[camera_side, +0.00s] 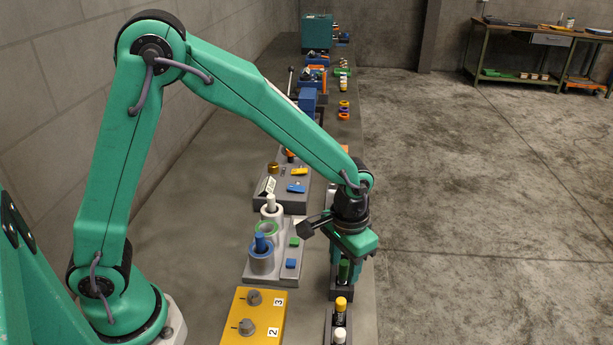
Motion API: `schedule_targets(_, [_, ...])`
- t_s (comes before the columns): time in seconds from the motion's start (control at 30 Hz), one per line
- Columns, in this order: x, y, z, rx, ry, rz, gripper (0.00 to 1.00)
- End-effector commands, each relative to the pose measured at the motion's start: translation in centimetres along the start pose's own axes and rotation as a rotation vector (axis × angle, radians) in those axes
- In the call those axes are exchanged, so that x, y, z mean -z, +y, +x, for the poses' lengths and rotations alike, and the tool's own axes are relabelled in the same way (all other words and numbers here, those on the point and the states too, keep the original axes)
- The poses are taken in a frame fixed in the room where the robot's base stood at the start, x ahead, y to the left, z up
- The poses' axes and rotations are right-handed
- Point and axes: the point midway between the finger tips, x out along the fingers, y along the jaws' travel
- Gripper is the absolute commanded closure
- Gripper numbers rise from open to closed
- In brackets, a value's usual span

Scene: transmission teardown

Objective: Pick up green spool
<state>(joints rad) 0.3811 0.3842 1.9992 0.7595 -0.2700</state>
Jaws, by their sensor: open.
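The green spool (344,271) stands upright in a dark holder (341,295) near the right edge of the bench. My gripper (348,262) points down directly over the spool, with its fingers around or just beside the upper part. The jaws are open. The gripper body hides the top of the spool, and I cannot tell whether a finger touches it.
A yellow-and-black spool (340,309) and a white-topped one (340,336) stand in front, close to my gripper. A yellow block with knobs (252,316) and a grey fixture with white and blue cylinders (289,263) lie to the left. Open floor (480,220) lies right.

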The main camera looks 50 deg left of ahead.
Motion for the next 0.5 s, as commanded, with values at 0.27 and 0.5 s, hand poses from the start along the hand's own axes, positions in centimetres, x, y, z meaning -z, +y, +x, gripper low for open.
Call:
schedule_targets(0.27, [0.0,0.0,2.3,0.0,0.0,0.0,0.57])
schedule_targets(0.5, [0.0,0.0,2.3,0.0,0.001,0.0,0.57])
